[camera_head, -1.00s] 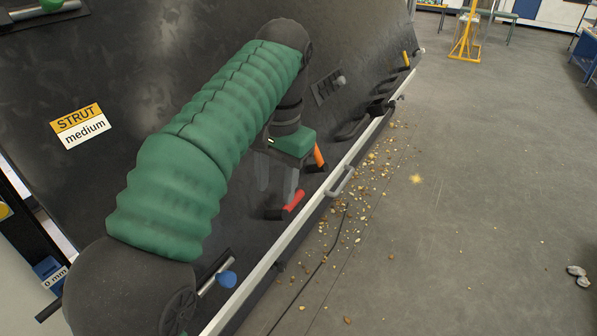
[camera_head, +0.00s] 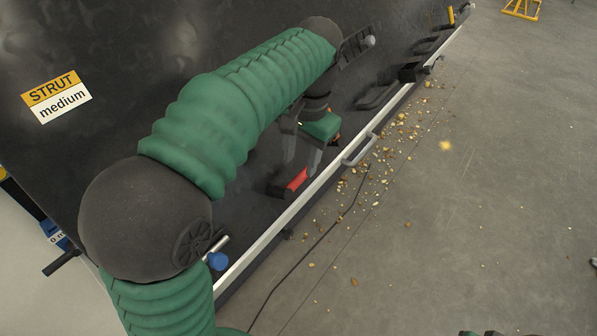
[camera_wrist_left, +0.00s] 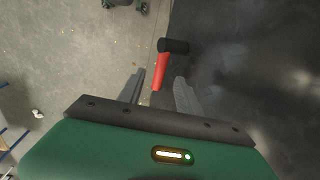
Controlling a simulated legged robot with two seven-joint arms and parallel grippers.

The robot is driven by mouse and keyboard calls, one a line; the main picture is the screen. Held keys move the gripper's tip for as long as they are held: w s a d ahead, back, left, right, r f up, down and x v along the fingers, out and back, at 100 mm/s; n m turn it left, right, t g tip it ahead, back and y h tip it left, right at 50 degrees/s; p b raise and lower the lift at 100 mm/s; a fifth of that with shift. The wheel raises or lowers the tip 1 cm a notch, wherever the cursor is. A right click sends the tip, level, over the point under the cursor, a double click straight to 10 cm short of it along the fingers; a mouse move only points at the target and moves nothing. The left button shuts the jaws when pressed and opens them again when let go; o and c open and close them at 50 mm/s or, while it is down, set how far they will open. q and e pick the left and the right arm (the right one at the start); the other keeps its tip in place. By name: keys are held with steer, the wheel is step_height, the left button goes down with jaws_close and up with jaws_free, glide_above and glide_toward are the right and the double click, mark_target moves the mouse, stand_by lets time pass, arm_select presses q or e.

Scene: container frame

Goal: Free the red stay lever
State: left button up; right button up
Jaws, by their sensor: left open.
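The red stay lever (camera_head: 298,179) sits on the dark panel near its white lower edge, with a black block at its base. In the left wrist view the red lever (camera_wrist_left: 160,72) runs up to a black pivot (camera_wrist_left: 173,46). Its lower end lies between the fingertips. My left gripper (camera_head: 302,156) is open, beside the lever on the panel side. In the left wrist view the gripper (camera_wrist_left: 159,84) has a finger on each side of the lever, with visible gaps; contact cannot be told. My right gripper is not in view.
A grey handle (camera_head: 359,150) sits on the white edge rail (camera_head: 262,245). A blue-tipped lever (camera_head: 217,260) is below my arm. A yellow and white STRUT medium label (camera_head: 57,96) is on the panel. Gravel (camera_head: 403,130) lies on the open floor at right.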

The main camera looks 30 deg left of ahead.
mark_target(302, 173)
arm_select(q)
steer(key=f, duration=0.2)
steer(key=w+f, duration=0.1)
steer(key=w+a+f+p, duration=0.1)
steer(key=f, duration=0.1)
steer(key=shift+w+f, duration=0.1)
steer(key=shift+f, duration=0.55)
steer(key=shift+s+r, duration=0.1)
steer(key=shift+s, duration=0.55)
steer(key=shift+c, duration=0.8)
steer(key=shift+w, duration=0.2)
jaws_close()
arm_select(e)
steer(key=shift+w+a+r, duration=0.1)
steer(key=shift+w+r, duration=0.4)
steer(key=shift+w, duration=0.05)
